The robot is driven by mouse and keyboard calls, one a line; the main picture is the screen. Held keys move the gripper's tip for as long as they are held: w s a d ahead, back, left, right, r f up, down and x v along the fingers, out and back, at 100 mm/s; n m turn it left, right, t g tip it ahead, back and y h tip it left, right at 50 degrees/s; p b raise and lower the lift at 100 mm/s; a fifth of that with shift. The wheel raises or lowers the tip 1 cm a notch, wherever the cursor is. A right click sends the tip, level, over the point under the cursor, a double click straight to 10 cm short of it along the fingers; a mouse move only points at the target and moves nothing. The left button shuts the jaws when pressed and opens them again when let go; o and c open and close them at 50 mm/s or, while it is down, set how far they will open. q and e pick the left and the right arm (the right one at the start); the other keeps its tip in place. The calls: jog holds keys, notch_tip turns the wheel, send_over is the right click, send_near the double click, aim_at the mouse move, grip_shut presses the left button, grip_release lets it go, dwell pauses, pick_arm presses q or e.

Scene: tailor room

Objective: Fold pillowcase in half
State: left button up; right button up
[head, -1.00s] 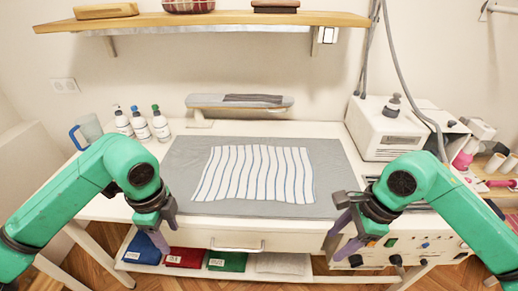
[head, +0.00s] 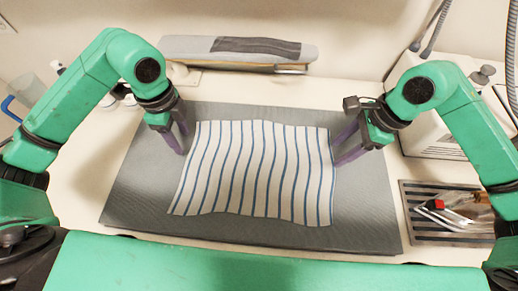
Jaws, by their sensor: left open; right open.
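The striped white-and-blue pillowcase (head: 252,172) lies flat and unfolded on the grey mat (head: 135,205), its edges slightly wavy. My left gripper (head: 182,138) is open at the pillowcase's far left corner, its purple fingers pointing down beside the cloth edge. My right gripper (head: 345,150) is open at the far right edge, its fingers close beside the cloth. I cannot tell whether either one touches the cloth. Neither holds it.
A small sleeve ironing board (head: 290,50) stands behind the mat. A white steam station (head: 440,140) is at the right, with a striped tray (head: 420,232) of tools in front of it. The near part of the mat is clear.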

aim_at(191, 160)
pick_arm(q)
jog(key=f, duration=0.1)
jog(key=s+f, duration=0.1)
jog(key=shift+s+f, duration=0.1)
jog(key=shift+f, duration=0.25)
pick_arm(e)
jog(key=f, duration=0.1)
jog(key=s+f, duration=0.1)
jog(key=shift+s+f, duration=0.1)
jog(key=shift+f, duration=0.3)
pick_arm(q)
jog(key=f, duration=0.4)
jog(key=shift+w+f, duration=0.1)
jog(key=shift+w, duration=0.1)
pick_arm(e)
jog(key=f, duration=0.4)
jog(key=shift+w+f, duration=0.1)
jog(key=shift+w, duration=0.1)
pick_arm(q)
jog(key=shift+w+f, duration=0.1)
jog(key=shift+f, duration=0.15)
pick_arm(e)
jog(key=shift+w+f, duration=0.1)
jog(key=shift+f, duration=0.15)
